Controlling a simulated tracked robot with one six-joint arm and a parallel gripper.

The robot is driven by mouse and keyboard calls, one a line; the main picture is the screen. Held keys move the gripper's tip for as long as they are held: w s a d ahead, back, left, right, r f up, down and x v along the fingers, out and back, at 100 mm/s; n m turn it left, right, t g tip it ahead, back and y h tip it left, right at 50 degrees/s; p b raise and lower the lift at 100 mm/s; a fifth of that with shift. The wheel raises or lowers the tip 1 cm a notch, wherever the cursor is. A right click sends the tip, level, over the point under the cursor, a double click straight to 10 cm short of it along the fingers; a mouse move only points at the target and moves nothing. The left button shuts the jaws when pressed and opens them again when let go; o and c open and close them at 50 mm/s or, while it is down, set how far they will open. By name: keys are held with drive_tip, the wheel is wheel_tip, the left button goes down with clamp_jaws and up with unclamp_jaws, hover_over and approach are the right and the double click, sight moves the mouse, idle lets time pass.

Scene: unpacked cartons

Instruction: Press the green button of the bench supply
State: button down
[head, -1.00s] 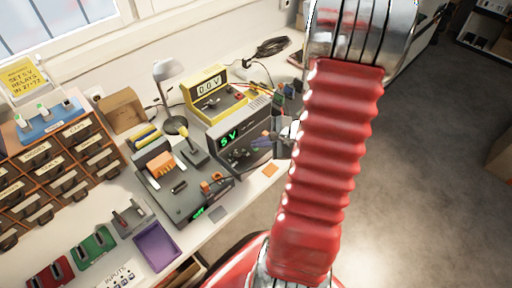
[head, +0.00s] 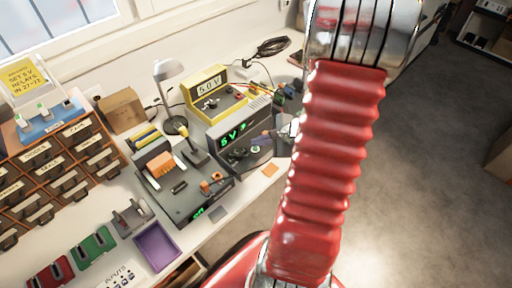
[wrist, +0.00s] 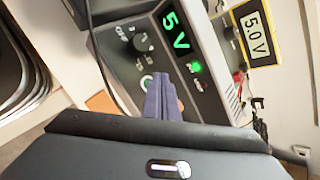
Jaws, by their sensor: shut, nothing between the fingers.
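The bench supply (head: 222,142) is a dark grey box on the bench with a green "5 V" display; it fills the upper middle of the wrist view (wrist: 203,30). A green lamp (wrist: 196,67) beside its display is lit. A round pale-green button (wrist: 147,82) sits on its front panel, and it also shows in the head view (head: 255,150). My gripper (wrist: 160,80) is shut and empty, its blue-purple fingertips just right of the button in the wrist view. I cannot tell whether they touch the panel. In the head view my gripper (head: 264,139) is partly hidden by my arm.
A yellow meter (head: 205,88) reading 5.0 V stands behind the supply; it also shows in the wrist view (wrist: 255,32). A desk lamp (head: 168,72) and a grey device (head: 183,200) stand to the left. A purple tray (head: 157,246) lies nearer the front edge. Cables run behind.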

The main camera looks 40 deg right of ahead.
drive_tip(key=shift+r, duration=0.1)
wheel_tip(320, 180, up, 6)
drive_tip(key=shift+f, duration=0.1)
idle(0.9)
idle(0.4)
drive_tip(key=s+a+r+n+g+y, duration=0.1)
drive_tip(key=s+a+r+n+g, duration=0.15)
drive_tip(key=a+n, duration=0.35)
drive_tip(key=s+a+r+n+g, duration=0.1)
drive_tip(key=s+a+n+g, duration=0.25)
drive_tip(key=a+n, duration=0.2)
drive_tip(key=s+a+r+n+t+h, duration=0.2)
drive_tip(key=s+a+r+n+h, duration=0.1)
drive_tip(key=a+r+n, duration=1)
drive_tip(key=a+r, duration=0.1)
drive_tip(key=a, duration=0.2)
drive_tip(key=shift+t, duration=0.3)
